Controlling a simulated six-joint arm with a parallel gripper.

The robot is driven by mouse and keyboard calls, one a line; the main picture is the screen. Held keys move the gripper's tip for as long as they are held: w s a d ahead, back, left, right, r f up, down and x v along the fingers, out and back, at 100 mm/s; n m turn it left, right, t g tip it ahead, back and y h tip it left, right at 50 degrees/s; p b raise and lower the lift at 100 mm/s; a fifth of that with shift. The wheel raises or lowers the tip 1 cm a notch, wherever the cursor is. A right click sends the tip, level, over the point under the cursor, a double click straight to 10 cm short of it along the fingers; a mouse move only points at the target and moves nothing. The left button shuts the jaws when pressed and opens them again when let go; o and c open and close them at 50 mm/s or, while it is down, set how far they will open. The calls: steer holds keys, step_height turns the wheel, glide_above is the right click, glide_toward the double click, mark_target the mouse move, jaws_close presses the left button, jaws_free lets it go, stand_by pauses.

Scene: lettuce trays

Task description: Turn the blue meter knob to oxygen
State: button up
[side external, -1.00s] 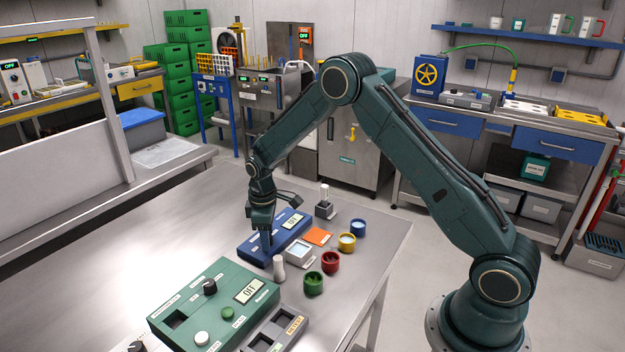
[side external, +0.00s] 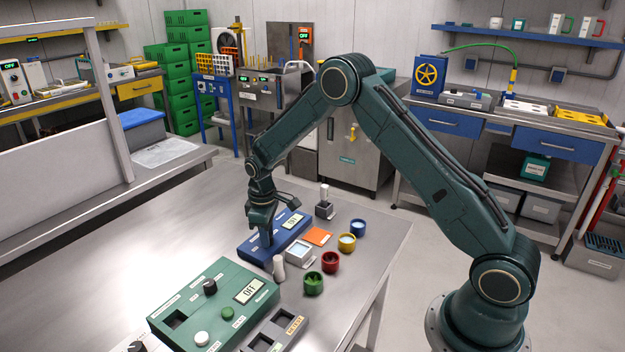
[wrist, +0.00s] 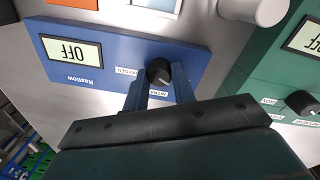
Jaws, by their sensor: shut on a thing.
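The blue meter (side external: 258,247) lies on the steel table; it also shows in the wrist view (wrist: 200,55). Its display (wrist: 72,50) reads OFF, upside down in the wrist view. Its black knob (wrist: 158,72) sits between my fingers, with an oxygen label (wrist: 127,70) beside it and another label, partly hidden, nearer my gripper. My gripper (wrist: 160,88) points down at the meter and is shut on the knob. In the side view my gripper (side external: 266,240) hides the knob.
A green meter (side external: 215,305) with its own knobs stands in front. The table's left part is clear.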

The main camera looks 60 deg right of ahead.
steer(key=m, duration=0.7)
steer(key=shift+m, duration=0.4)
steer(key=m, duration=0.7)
steer(key=shift+w, duration=0.1)
steer(key=m, duration=0.5)
steer(key=shift+m+g, duration=0.3)
steer(key=m, duration=0.6)
steer(key=shift+d+y, duration=0.1)
steer(key=shift+y, duration=0.2)
steer(key=o, duration=1)
